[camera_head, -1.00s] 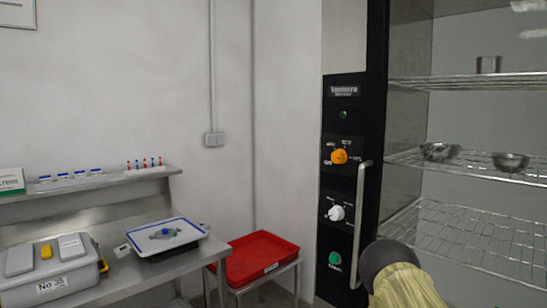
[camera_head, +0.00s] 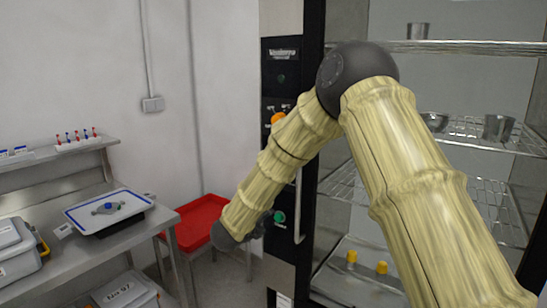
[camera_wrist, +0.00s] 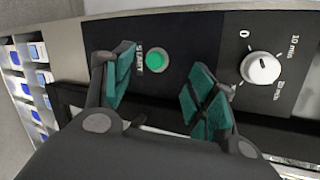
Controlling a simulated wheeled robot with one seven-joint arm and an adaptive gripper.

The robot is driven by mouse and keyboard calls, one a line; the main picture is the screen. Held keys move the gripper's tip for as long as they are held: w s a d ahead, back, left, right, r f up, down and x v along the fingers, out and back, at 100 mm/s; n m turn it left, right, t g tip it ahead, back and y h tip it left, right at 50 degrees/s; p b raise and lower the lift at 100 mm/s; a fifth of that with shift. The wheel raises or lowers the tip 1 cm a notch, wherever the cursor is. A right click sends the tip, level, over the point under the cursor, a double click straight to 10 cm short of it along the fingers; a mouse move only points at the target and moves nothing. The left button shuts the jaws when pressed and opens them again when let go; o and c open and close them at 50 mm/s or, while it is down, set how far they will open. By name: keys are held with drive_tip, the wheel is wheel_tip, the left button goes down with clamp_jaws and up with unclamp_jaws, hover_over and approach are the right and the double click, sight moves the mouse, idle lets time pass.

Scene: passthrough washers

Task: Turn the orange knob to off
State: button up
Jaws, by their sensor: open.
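The orange knob (camera_head: 277,119) sits on the black control panel of the tall cabinet in the head view. My arm partly covers it, so its pointer and setting cannot be read. It does not show in the wrist view. My gripper (camera_wrist: 162,84) is open and empty in the wrist view, with dark green pads apart. The pads are seen in front of the panel, on both sides of the green START button (camera_wrist: 158,59). I cannot tell how far they are from the panel. A white timer knob (camera_wrist: 262,68) is right of the pads.
A vertical door handle (camera_head: 298,205) runs beside the panel. The open cabinet has wire shelves (camera_head: 470,130) with metal bowls. A red tray (camera_head: 200,222) stands on a low stand left of the cabinet. A steel bench (camera_head: 110,240) is at the left.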

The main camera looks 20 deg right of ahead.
wheel_tip(320, 180, up, 16)
drive_tip(key=w+m+h, duration=0.2)
drive_tip(key=w+m, duration=0.1)
drive_tip(key=m, duration=0.5)
drive_tip(key=m+g+p, duration=0.2)
drive_tip(key=m+g, duration=0.1)
drive_tip(key=m, duration=0.7)
approach(274, 120)
drive_tip(key=p+x, duration=0.1)
drive_tip(key=x, duration=0.2)
drive_tip(key=p+x, duration=0.1)
drive_tip(key=x, duration=0.2)
drive_tip(key=p+x, duration=0.1)
drive_tip(key=x, duration=0.2)
drive_tip(key=shift+s+d+f, duration=0.15)
drive_tip(key=shift+s+d, duration=0.05)
drive_tip(key=shift+s, duration=0.05)
drive_tip(key=shift+h, duration=0.3)
drive_tip(key=c, duration=1)
